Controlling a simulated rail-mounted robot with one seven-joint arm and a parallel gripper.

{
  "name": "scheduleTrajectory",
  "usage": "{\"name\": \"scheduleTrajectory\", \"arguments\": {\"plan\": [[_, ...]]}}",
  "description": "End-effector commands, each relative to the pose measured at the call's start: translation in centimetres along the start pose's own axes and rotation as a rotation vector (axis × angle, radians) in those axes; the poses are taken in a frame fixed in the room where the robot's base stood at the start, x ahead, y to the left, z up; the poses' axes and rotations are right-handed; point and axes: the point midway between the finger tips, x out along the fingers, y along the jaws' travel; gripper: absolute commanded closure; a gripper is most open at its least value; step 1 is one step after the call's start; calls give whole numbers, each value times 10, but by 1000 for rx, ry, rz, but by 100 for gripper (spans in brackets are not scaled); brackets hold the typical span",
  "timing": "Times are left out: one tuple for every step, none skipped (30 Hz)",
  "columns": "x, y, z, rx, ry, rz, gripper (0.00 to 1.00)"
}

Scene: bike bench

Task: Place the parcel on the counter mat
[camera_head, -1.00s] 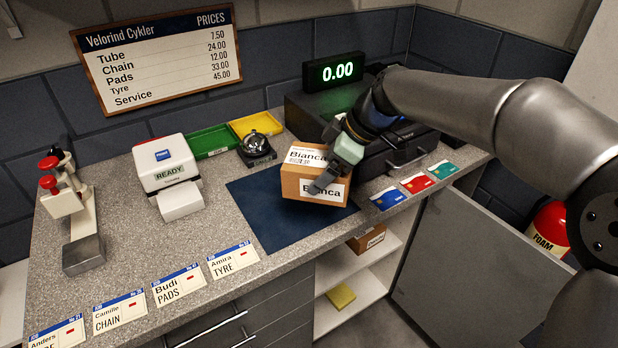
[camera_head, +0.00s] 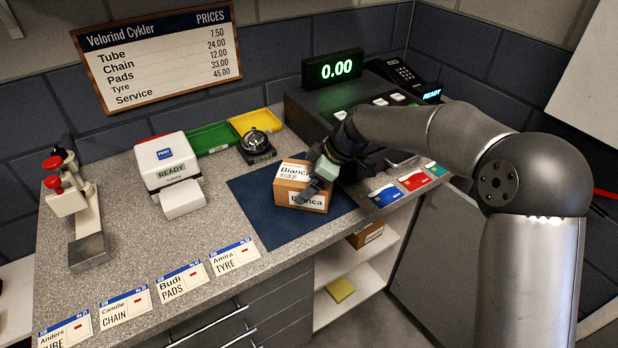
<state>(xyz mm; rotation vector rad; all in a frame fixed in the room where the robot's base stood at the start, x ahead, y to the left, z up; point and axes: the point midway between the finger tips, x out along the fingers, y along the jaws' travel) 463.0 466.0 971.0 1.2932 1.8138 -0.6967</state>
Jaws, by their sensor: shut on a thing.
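The parcel (camera_head: 291,188) is a small brown cardboard box with white labels reading "Bianca" on its top and front. It is at the dark blue counter mat (camera_head: 262,221), over its right-middle part, and looks level. Its underside is hidden, so I cannot tell for sure whether it touches the mat. My gripper (camera_head: 318,180) is shut on the parcel's right part, with a grey finger on the front face. The far finger is mostly hidden.
A bell (camera_head: 257,147) stands just behind the mat, and the cash register (camera_head: 335,125) behind right. Cards (camera_head: 385,194) lie right of the mat. A label printer (camera_head: 168,170) stands left; name tickets (camera_head: 234,257) line the front edge. Another parcel (camera_head: 365,236) is on the shelf below.

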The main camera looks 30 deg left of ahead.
Motion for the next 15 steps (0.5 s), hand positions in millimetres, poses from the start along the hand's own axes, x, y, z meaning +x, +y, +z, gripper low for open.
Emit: {"name": "scheduleTrajectory", "arguments": {"plan": [[-1, 0, -2, -1, 2, 2, 54], [-1, 0, -1, -1, 2, 2, 54], [-1, 0, -1, -1, 2, 2, 54], [-1, 0, -1, -1, 2, 2, 54], [0, 0, 0, -1, 2, 2, 54], [1, 0, 0, -1, 2, 2, 54], [2, 0, 1, -1, 1, 2, 54], [2, 0, 1, 0, 0, 1, 2], [1, 0, 1, 0, 0, 1, 0], [1, 0, 1, 0, 0, 1, 0], [1, 0, 1, 0, 0, 0, 0], [1, 0, 1, 0, 0, 1, 0], [1, 0, 1, 0, 0, 1, 0], [1, 0, 1, 0, 0, 1, 0], [1, 0, 1, 0, 0, 1, 0]]}}
